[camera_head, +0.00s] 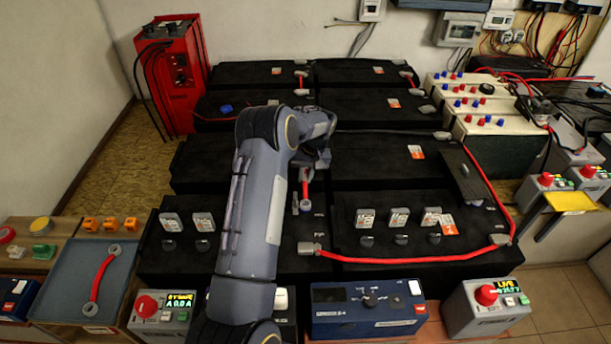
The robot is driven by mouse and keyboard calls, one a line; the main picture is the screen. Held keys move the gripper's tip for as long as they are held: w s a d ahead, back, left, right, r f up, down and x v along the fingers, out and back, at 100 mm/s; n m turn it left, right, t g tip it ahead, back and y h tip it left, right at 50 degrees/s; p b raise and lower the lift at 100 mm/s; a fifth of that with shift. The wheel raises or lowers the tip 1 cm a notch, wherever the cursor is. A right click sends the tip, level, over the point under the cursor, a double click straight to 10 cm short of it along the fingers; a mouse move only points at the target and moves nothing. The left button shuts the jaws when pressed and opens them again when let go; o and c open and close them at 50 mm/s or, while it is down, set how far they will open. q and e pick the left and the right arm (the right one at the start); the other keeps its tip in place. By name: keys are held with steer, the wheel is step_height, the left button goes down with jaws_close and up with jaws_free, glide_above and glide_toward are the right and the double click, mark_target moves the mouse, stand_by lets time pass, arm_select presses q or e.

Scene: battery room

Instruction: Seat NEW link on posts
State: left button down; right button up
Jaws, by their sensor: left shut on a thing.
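My left arm reaches up from the bottom middle, and my left gripper (308,168) is over the middle of the black battery bank. It is shut on a short red link (304,187), taken as the NEW link, with a grey lug at its near end (304,207). The near lug is close to the battery top; I cannot tell whether it touches a post. The far end and the fingertips are partly hidden by the gripper. Another red link (102,278) with grey lugs lies in the grey tray (60,285) at left. My right gripper is not in view.
A long red cable (400,260) runs along the near battery edge and up the right side. Grey tagged blocks (365,218) stand on the front batteries. A blue meter (365,308) and control boxes (485,305) line the front. A red charger (172,75) stands back left.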

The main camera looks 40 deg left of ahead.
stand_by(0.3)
arm_select(q)
steer(key=c, duration=1.3)
jaws_free()
steer(key=shift+c, duration=0.2)
steer(key=shift+o, duration=0.4)
steer(key=o, duration=0.3)
steer(key=shift+r+p, duration=2.3)
steer(key=shift+r, duration=1.7)
